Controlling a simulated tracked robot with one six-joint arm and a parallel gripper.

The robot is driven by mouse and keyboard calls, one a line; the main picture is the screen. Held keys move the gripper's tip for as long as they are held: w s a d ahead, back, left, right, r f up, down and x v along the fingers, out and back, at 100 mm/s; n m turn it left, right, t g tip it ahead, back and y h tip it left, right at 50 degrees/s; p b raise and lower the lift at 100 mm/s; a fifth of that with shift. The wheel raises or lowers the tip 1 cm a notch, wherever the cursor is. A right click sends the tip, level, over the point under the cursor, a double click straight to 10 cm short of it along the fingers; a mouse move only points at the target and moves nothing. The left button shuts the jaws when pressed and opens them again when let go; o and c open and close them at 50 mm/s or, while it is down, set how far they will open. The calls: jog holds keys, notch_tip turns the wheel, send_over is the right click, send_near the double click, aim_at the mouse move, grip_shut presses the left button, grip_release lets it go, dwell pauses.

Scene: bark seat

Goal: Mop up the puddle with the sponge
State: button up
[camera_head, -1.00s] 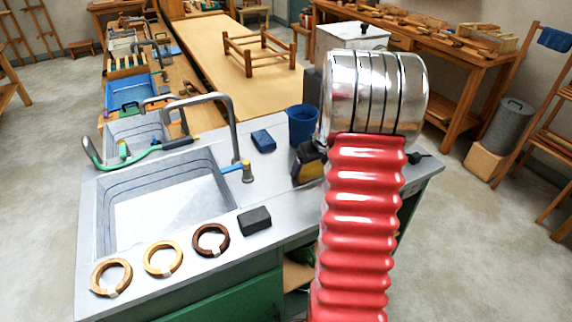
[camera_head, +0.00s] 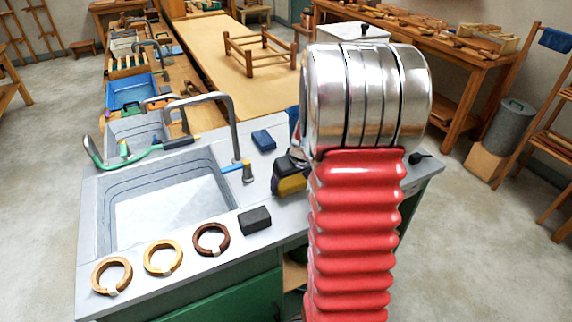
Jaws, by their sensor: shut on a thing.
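My gripper (camera_head: 287,172) shows only in part at the left of my red arm, over the right side of the grey counter (camera_head: 225,245). It is dark and shut on a yellow thing (camera_head: 292,185), which looks like the sponge. My arm hides much of both, and I cannot tell whether the sponge touches the counter. I cannot make out the puddle; part of the counter top is hidden behind my arm.
A sink (camera_head: 165,205) with a tall tap (camera_head: 235,130) lies left of my gripper. A blue block (camera_head: 263,140), a dark block (camera_head: 255,219) and three rings (camera_head: 162,258) lie on the counter. A blue jug (camera_head: 294,116) is mostly hidden behind my arm.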

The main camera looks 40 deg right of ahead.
jog(key=shift+a+r, duration=0.2)
jog(key=shift+a, duration=0.8)
jog(key=shift+d+r, duration=0.15)
jog(key=shift+r, duration=3.65)
jog(key=shift+r, duration=0.15)
notch_tip(320, 180, up, 8)
